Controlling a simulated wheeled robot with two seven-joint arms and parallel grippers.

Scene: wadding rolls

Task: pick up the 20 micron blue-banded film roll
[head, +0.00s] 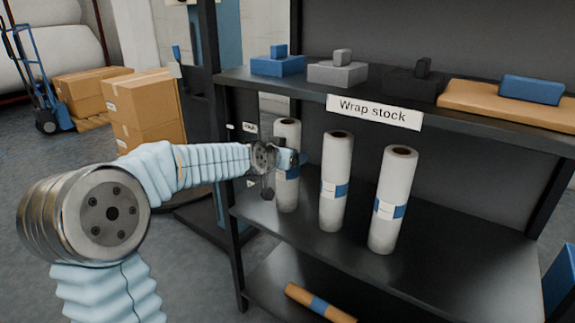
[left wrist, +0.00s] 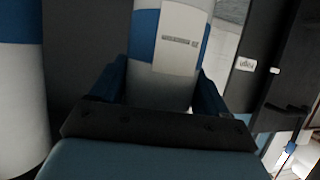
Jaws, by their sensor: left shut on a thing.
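Three upright white film rolls with blue bands stand on the middle shelf (head: 450,240) in the head view: a left roll (head: 287,200), a middle roll (head: 332,212) and a right roll (head: 385,232). My left gripper (head: 290,160) is shut on the left roll, around its banded upper part. In the left wrist view this roll (left wrist: 165,92) stands between the two blue fingers, with its pale label facing the camera. The label print is too small to read surely. I cannot tell whether its base touches the shelf. My right gripper is out of view.
The upper shelf with a "Wrap stock" sign (head: 374,111) overhangs the rolls and holds several blocks. A brown roll with a blue band (head: 320,304) lies on the bottom shelf. A dark shelf post (head: 228,190) stands close left of the gripper. Cartons (head: 145,110) stand at the back left.

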